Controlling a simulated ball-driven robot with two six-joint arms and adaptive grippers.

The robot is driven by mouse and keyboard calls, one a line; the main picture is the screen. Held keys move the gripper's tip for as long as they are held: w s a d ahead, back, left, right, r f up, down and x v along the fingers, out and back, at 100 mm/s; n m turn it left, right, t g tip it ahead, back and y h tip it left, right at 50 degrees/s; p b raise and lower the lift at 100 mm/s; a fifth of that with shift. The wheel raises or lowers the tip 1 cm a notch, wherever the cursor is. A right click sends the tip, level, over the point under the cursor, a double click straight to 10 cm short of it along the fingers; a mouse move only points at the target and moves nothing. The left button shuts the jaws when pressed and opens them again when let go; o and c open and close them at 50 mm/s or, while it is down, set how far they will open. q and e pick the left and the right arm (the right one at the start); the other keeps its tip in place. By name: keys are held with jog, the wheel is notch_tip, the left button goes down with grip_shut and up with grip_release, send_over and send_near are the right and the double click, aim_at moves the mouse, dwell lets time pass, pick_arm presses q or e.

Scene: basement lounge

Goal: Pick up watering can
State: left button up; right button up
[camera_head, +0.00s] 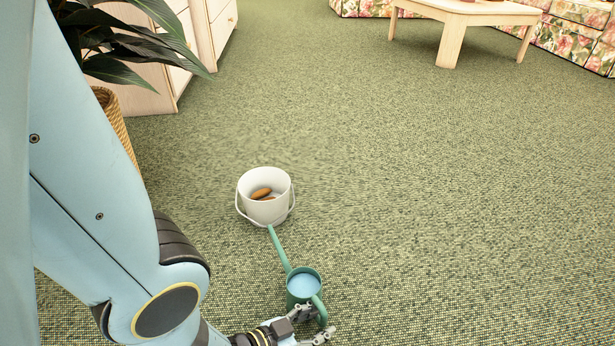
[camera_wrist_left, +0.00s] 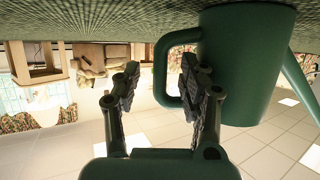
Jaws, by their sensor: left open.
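The green watering can (camera_head: 291,292) stands on the carpet at the bottom middle of the head view, with blue inside its open top. Its long spout points up and left toward a white bucket. My left gripper (camera_head: 317,324) is open and empty, low beside the can at its handle. The left wrist view looks upside down; there the can (camera_wrist_left: 245,65) fills the upper right. Its handle (camera_wrist_left: 160,75) shows between the two open fingers of my left gripper (camera_wrist_left: 160,90), and the right-hand finger overlaps part of it. I cannot tell whether they touch. My right gripper is not in view.
The white bucket (camera_head: 266,211) with a brown item (camera_head: 261,193) inside stands just beyond the spout tip. A potted plant (camera_head: 115,40) and pale drawers (camera_head: 185,50) are at the upper left. A wooden table (camera_head: 465,12) is far right. Carpet to the right is clear.

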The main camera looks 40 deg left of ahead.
pick_arm(q)
grip_shut()
jog(key=shift+r, duration=0.1)
dwell(0.7)
